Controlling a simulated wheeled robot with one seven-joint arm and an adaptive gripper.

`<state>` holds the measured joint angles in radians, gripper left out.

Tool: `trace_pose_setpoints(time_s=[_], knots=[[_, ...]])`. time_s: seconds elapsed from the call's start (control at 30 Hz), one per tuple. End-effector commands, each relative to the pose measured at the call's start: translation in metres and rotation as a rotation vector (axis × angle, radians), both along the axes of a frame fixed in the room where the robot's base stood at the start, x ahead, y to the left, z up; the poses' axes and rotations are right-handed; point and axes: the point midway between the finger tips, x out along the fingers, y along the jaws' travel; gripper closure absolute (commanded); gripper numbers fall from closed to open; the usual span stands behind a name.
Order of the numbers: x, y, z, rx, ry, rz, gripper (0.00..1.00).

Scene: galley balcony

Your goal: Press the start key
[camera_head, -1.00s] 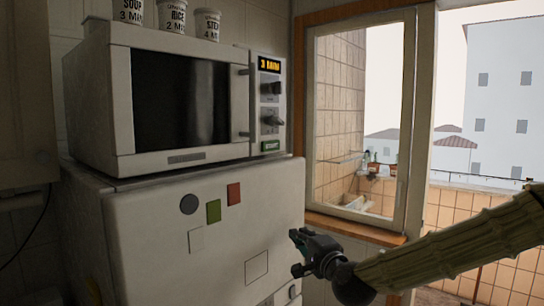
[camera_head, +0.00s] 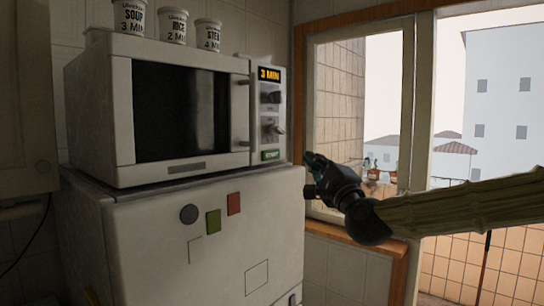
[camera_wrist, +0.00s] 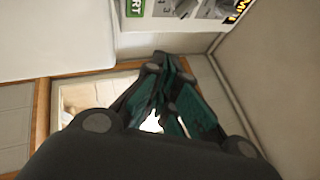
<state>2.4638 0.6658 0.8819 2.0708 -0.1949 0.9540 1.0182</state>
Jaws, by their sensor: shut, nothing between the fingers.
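The start key (camera_head: 270,155) is a green label-like key at the bottom of the microwave's control panel, under two dark knobs. The microwave (camera_head: 110,100) is white with a dark door window, and its display (camera_head: 269,74) reads "3 MIN". My gripper (camera_head: 311,172) is shut and empty. In the head view it is to the right of the start key and slightly lower, apart from it. In the wrist view the shut fingers (camera_wrist: 166,75) point toward the wall below the panel, and part of the green start key (camera_wrist: 135,8) shows at the top edge.
The microwave stands on a white fridge (camera_head: 150,240) with several magnets. Three labelled cups (camera_head: 172,25) stand on top of the microwave. A wooden window frame (camera_head: 345,228) and open balcony lie right of the panel, close behind my gripper.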

Motion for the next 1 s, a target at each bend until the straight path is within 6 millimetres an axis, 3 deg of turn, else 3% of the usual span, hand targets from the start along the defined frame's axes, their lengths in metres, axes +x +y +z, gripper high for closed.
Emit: trace_pose_setpoints(time_s=[0.37,1.0], knots=[[0.005,0.008,0.000,-0.003,0.001,0.001,1.00],[0.045,0.062,-0.001,-0.002,0.000,0.001,1.00]])
